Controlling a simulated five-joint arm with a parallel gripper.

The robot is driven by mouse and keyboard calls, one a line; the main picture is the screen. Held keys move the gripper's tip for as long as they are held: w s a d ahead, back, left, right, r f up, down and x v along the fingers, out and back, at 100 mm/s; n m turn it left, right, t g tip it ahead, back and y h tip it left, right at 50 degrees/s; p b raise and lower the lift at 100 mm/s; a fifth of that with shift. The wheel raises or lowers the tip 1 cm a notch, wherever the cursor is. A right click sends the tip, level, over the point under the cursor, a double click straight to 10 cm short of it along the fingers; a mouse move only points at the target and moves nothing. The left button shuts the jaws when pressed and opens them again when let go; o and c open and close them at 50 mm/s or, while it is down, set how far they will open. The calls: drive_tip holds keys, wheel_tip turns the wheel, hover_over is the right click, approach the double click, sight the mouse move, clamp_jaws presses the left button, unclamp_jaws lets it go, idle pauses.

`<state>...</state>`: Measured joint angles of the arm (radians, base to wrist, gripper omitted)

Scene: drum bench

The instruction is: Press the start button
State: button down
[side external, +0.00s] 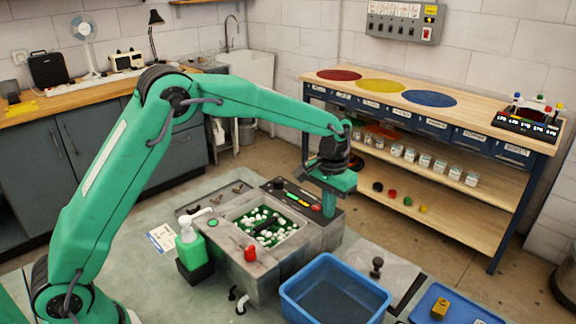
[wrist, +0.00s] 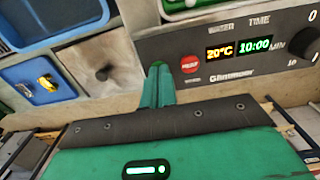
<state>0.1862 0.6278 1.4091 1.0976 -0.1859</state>
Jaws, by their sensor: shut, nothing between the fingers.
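The machine's dark control panel (wrist: 235,53) fills the upper right of the wrist view. On it is a round red button (wrist: 190,64) with white lettering too small to read surely. My gripper (wrist: 157,70) is shut and empty, its green fingertips just left of the red button in the picture and apart from it. In the side external view my gripper (side external: 329,208) points down at the right end of the panel (side external: 290,193). I cannot tell whether its tips touch the machine's top.
Displays (wrist: 237,49) reading 20°C and 10:00 and a black knob (wrist: 297,45) lie right of the button. The open drum tub (side external: 265,225) holds white and green pieces. A green pump bottle (side external: 191,250), blue bin (side external: 335,292) and blue tray (side external: 450,308) stand around it.

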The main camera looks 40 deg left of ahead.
drive_tip(key=shift+s+f, duration=0.15)
drive_tip(key=shift+f, duration=0.65)
drive_tip(key=shift+r, duration=0.15)
wheel_tip(320, 180, up, 15)
drive_tip(key=shift+w, duration=0.2)
idle(0.6)
